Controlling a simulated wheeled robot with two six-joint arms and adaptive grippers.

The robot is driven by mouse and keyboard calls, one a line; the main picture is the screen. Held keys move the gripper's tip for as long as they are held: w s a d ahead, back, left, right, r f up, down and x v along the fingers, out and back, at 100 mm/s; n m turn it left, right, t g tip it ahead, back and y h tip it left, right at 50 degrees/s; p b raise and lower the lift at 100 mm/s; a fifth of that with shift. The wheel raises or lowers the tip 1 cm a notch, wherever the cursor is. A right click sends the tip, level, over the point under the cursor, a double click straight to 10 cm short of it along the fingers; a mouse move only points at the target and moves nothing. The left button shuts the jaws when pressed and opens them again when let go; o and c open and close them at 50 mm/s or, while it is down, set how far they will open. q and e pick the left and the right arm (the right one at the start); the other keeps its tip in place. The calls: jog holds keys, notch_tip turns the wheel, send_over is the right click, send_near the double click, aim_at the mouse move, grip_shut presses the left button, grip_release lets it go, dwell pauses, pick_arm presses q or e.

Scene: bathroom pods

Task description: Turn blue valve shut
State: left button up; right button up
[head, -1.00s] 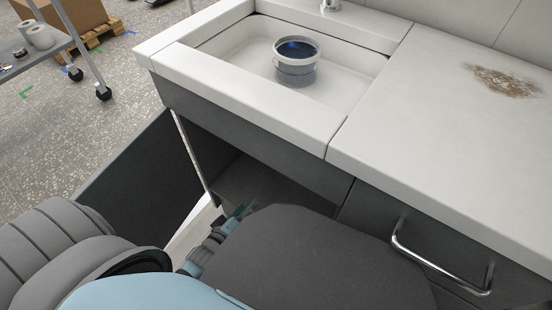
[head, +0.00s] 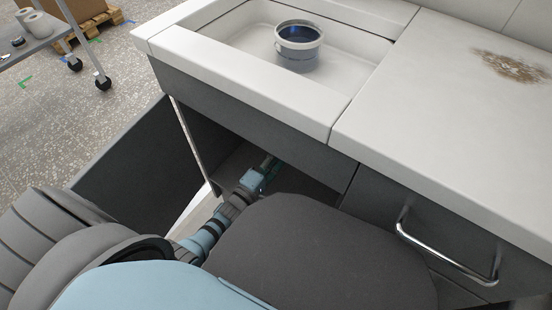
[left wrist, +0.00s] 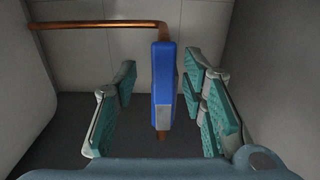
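In the left wrist view the blue valve (left wrist: 163,85) is a tall blue handle with a pale grey patch, standing upright in line with the copper pipe below it. My left gripper (left wrist: 160,88) is open, with its teal-padded fingers on either side of the handle and gaps on both sides. I cannot tell how far ahead of the fingertips the handle is. In the head view my left gripper (head: 268,168) reaches into the open cabinet under the sink; the valve is hidden there. My right gripper is not in view.
A copper pipe (left wrist: 95,24) runs level from the left to above the valve. Cabinet walls stand close on both sides. The open cabinet door (head: 125,160) is left of my arm. A bucket (head: 298,48) stands in the sink (head: 250,55). A drawer handle (head: 440,255) is at right.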

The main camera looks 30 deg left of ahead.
pick_arm(q)
jog(key=shift+w, duration=0.1)
grip_shut()
jog(key=shift+r, duration=0.1)
dwell(0.3)
